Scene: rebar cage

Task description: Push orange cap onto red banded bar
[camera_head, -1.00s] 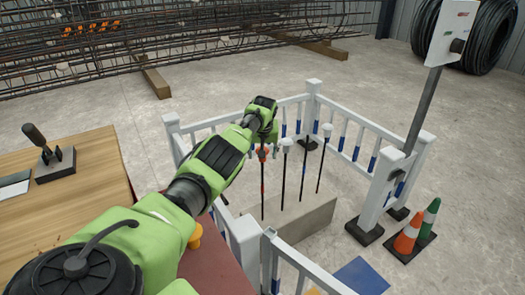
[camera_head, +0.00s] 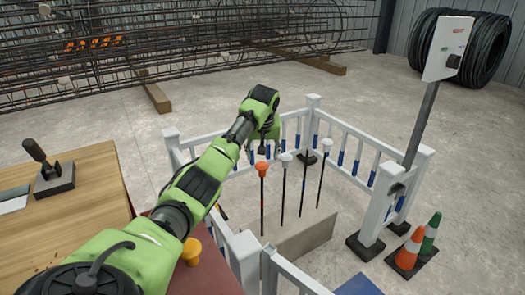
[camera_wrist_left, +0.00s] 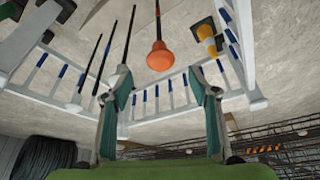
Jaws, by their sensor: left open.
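The orange cap (camera_head: 262,168) sits on top of an upright dark bar with a red band (camera_head: 262,196), the leftmost bar of the row. In the left wrist view the orange cap (camera_wrist_left: 160,57) lies ahead, centred between my fingers, with its bar running up the picture. My left gripper (camera_head: 264,142) is just above and behind the cap in the head view. It is open and empty; the left wrist view shows both fingers (camera_wrist_left: 161,100) wide apart with a gap to the cap. How far the cap is seated cannot be told. My right gripper is not in view.
Several other dark bars stand beside it, some with white caps (camera_head: 286,157), on a concrete block (camera_head: 305,238). A white fence (camera_head: 352,133) with blue bands surrounds them. A wooden table (camera_head: 80,205) is at left, traffic cones (camera_head: 409,248) at right.

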